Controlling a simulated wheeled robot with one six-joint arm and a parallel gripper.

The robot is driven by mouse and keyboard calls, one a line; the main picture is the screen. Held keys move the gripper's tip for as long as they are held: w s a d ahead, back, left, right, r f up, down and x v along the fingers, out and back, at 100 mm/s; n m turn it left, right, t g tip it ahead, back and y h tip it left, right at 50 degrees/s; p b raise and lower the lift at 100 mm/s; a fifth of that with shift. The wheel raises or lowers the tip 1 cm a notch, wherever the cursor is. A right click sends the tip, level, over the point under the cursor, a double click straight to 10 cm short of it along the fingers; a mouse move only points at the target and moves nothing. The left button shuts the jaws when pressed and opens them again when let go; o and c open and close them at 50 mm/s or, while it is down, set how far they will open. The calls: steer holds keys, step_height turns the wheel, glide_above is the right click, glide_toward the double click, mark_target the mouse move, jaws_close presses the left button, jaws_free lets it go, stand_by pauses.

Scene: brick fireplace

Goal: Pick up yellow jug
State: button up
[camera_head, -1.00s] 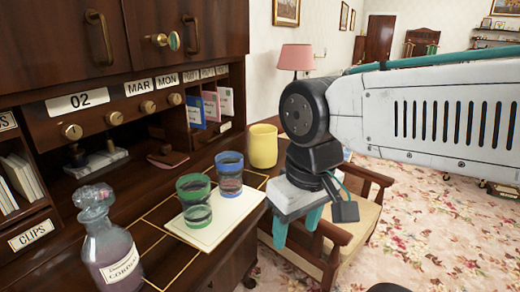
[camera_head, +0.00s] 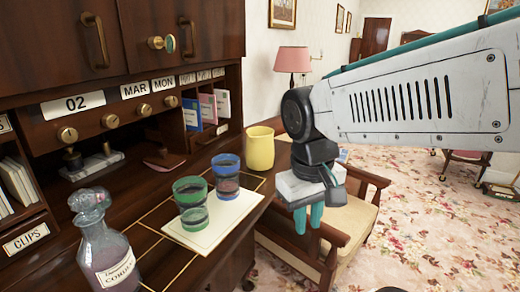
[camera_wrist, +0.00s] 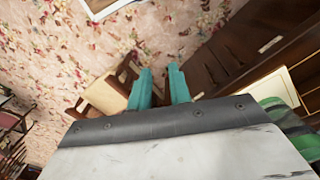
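The yellow jug (camera_head: 260,149) stands upright on the desk's right part, behind the blue and green glasses. I cannot make it out in the wrist view. My gripper (camera_head: 309,219) points down with teal fingers, to the right of the jug and nearer the camera, over the chair side of the desk. In the wrist view its two fingers (camera_wrist: 160,68) stand apart with an empty gap between them. The gripper does not touch the jug.
A blue-rimmed glass (camera_head: 227,176) and two green-rimmed glasses (camera_head: 190,191) stand on a cream mat (camera_head: 236,211). A decanter (camera_head: 106,250) is at the front left. A wooden chair (camera_head: 348,222) is below my gripper. A pink lamp (camera_head: 292,60) stands behind.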

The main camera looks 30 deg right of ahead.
steer(key=w+d+n+t+h, duration=0.3)
steer(key=w+d+n, duration=0.5)
steer(key=d, duration=0.7)
steer(key=w+d+n+t+h, duration=0.35)
steer(key=w+d+n, duration=0.5)
steer(key=d, duration=0.65)
steer(key=w+d+n+t+y, duration=0.1)
steer(key=w+n+t+y, duration=0.1)
steer(key=w+n+t, duration=0.35)
steer(key=w+a+r+n+t+y, duration=0.1)
steer(key=w+a+r+n+y, duration=0.3)
steer(key=n, duration=0.6)
steer(key=w+a+f+n+y, duration=0.1)
steer(key=a+n+y, duration=0.4)
steer(key=a+n, duration=0.3)
steer(key=shift+n, duration=0.7)
steer(key=x, duration=0.5)
steer(key=d+x, duration=0.1)
steer(key=x, duration=0.1)
steer(key=shift+w+r, duration=0.25)
steer(key=shift+w, duration=0.25)
steer(key=shift+d, duration=0.1)
jaws_close()
